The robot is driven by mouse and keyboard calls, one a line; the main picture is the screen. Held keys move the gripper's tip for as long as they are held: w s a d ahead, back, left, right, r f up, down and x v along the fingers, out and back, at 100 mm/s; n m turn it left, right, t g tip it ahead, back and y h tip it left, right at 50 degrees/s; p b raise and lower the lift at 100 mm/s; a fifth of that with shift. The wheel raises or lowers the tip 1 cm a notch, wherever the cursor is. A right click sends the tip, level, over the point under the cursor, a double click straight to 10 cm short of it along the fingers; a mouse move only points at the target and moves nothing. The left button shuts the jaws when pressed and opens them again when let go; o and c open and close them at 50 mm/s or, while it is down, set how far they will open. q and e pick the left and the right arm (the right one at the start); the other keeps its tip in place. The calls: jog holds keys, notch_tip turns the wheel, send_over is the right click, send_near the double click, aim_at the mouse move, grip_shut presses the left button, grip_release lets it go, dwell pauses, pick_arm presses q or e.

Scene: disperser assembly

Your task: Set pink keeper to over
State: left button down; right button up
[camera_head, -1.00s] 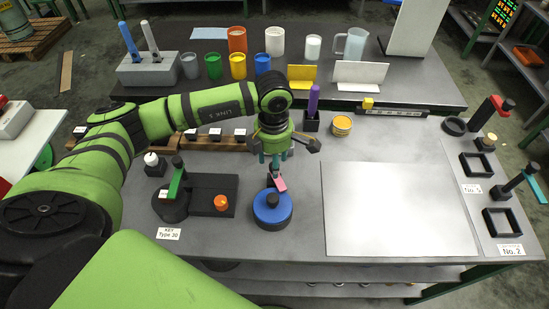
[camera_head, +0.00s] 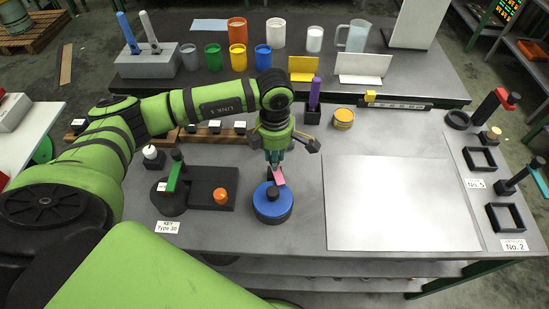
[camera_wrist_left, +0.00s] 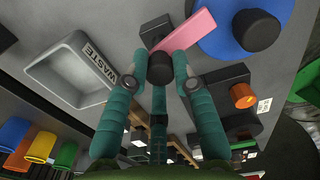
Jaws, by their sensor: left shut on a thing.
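The pink keeper (camera_head: 278,176) is a short pink bar beside the blue disc (camera_head: 272,212), which has a black knob (camera_head: 273,192) on top. In the left wrist view the pink bar (camera_wrist_left: 186,31) runs from a black block toward the blue disc (camera_wrist_left: 215,42), and its far end overlaps the disc's rim in the picture. Whether it touches the disc I cannot tell. My left gripper (camera_head: 274,161) points down behind the disc and is shut on the keeper's dark round knob (camera_wrist_left: 160,67). My right gripper is in neither view.
Left of the disc stands a black fixture with a green lever (camera_head: 175,175) and an orange knob (camera_head: 220,196). A purple handle (camera_head: 315,92) stands upright behind on the right. A bare light plate (camera_head: 400,205) lies to the right. A waste tray (camera_wrist_left: 50,78) shows in the wrist view.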

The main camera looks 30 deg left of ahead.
pick_arm(q)
jog(key=m+b, duration=0.1)
jog(key=b, duration=0.1)
jog(key=m+b, duration=0.2)
jog(key=shift+w+f, duration=0.1)
jog(key=shift+f, duration=0.2)
jog(key=shift+r+m+b, duration=0.25)
jog(key=shift+m+b, duration=0.25)
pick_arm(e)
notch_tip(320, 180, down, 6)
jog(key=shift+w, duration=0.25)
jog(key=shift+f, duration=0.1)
pick_arm(q)
jog(key=c, duration=1)
grip_release()
jog(key=shift+r, duration=0.1)
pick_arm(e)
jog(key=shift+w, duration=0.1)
pick_arm(q)
jog(key=shift+r, duration=0.2)
notch_tip(320, 180, up, 12)
jog(key=shift+f, duration=0.2)
